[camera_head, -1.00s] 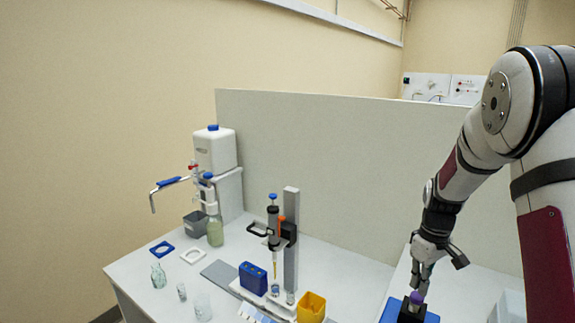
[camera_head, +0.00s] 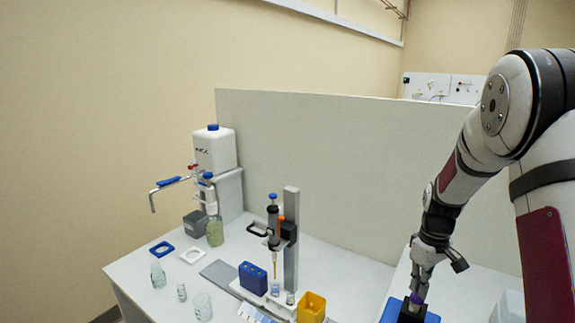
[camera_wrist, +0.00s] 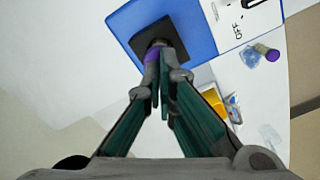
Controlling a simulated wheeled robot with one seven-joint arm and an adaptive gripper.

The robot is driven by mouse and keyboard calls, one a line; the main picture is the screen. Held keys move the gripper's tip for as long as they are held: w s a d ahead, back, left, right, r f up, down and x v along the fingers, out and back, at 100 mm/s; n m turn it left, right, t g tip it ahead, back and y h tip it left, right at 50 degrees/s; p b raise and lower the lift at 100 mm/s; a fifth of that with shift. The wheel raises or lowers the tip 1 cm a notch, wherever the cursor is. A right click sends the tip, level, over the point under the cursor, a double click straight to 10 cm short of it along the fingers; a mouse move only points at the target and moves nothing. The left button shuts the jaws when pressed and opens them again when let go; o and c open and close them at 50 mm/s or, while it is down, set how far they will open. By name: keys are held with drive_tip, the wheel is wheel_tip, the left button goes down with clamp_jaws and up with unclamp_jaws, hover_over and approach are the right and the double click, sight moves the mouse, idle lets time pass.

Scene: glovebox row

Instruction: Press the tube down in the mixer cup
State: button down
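The mixer is a blue box (camera_head: 392,312), low at the right of the head view. In the wrist view its blue top (camera_wrist: 197,40) carries a black square with a dark cup (camera_wrist: 165,32). A tube with a purple cap (camera_wrist: 152,55) is at the cup; the cap also shows in the head view (camera_head: 416,299). Its body is hidden. My gripper (camera_wrist: 163,76) points down over the cup. Its fingers are nearly together, with the tips at the cap, which shows past the left fingertip rather than between the pads. Whether tips and cap touch is unclear.
Another purple-capped tube (camera_wrist: 262,53) lies beside the mixer. Left of the mixer are a yellow bin (camera_head: 311,307), a pipette on a stand (camera_head: 291,240) and a blue rack (camera_head: 253,278). Glassware stands further left. A grey panel (camera_head: 330,170) closes the back.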

drive_tip(key=shift+f, duration=0.6)
idle(3.1)
idle(1.2)
wheel_tip(320, 180, up, 8)
drive_tip(key=p, duration=0.1)
idle(0.9)
drive_tip(key=shift+r, duration=0.1)
